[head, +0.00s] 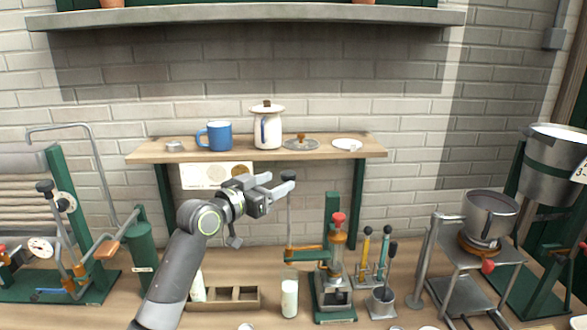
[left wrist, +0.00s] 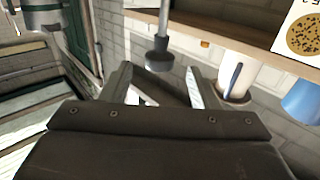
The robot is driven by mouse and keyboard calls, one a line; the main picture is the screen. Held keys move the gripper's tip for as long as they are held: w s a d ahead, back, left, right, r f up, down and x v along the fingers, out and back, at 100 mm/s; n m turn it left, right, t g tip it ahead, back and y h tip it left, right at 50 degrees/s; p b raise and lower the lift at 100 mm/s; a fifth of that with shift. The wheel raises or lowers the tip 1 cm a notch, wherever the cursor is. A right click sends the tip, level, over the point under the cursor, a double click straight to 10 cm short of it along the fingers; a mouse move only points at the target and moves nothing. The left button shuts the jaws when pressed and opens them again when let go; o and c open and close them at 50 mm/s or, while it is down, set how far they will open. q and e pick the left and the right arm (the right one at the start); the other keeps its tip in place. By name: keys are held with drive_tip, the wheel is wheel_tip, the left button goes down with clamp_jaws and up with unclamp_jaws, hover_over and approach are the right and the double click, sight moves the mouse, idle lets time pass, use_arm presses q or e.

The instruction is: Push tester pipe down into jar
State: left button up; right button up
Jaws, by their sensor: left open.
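The tester pipe (head: 289,215) is a thin upright grey rod with a dark knob at its top. It stands above the jar (head: 290,297), a clear glass with white contents on the table. The pipe's lower part passes behind or through an orange arm, so I cannot tell where its end is. My left gripper (head: 277,184) is open and empty beside the knob. In the left wrist view the picture is upside down; the knob (left wrist: 159,60) shows between and beyond the open fingers. My right gripper is out of view.
A green press with a red knob (head: 338,219) stands right of the jar. A wooden rack (head: 240,299) is left of it. A shelf (head: 140,155) behind holds a blue mug (head: 217,136) and a white lidded pot (head: 267,130).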

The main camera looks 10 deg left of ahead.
sight(294, 174)
use_arm(q)
drive_tip(key=shift+p+x, duration=0.95)
drive_tip(key=shift+x, duration=2.6)
drive_tip(key=shift+f, duration=0.1)
clamp_jaws()
